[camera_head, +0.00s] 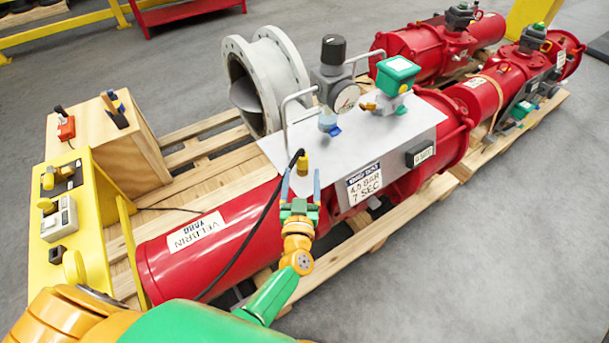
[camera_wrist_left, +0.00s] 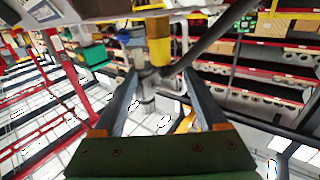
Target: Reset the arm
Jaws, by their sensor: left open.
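My left gripper (camera_head: 300,188) is open in front of the grey panel (camera_head: 270,150) on the large red cylinder (camera_head: 240,215). Its two fingers point up, just below a small yellow fitting (camera_head: 303,163) from which a black cable hangs. In the left wrist view the open fingers (camera_wrist_left: 160,100) stand on both sides of the yellow fitting (camera_wrist_left: 158,45); I cannot tell whether they touch it. My green and orange left arm comes in from the bottom. My right gripper is not in view.
A gauge with a black knob (camera_head: 333,50), a green-topped box (camera_head: 397,72) and bent grey handles stand on the panel. A yellow control stand (camera_head: 65,215) and a wooden crate (camera_head: 110,145) are at the left. Wooden pallets carry the red cylinders. The grey floor at the right is clear.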

